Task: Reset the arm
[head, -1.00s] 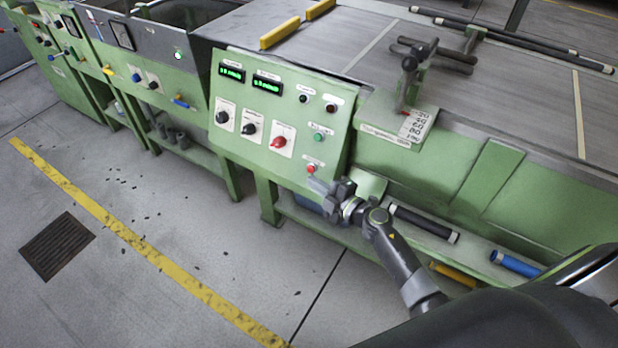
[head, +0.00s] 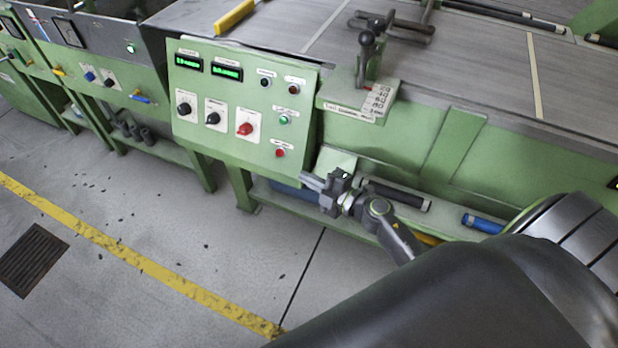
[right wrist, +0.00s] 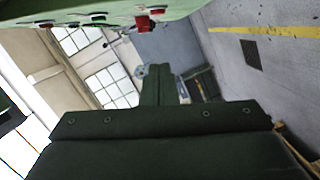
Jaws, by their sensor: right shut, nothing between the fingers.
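My right gripper (head: 312,183) is in front of the green machine, just below and to the right of its sloped control panel (head: 240,110). It is shut and empty, with its fingers pointing left. In the head view it stands apart from the red push button (head: 280,153) at the panel's lower corner. In the right wrist view the closed fingers (right wrist: 156,85) point away from the camera, with the panel's underside edge along the top. My left gripper is not in view.
Below the machine a shelf carries a black roll (head: 395,194) and a blue roll (head: 483,223), close behind my right arm. A lever stand (head: 364,70) rises from the machine top. The grey floor with a yellow line (head: 130,262) is clear at the left.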

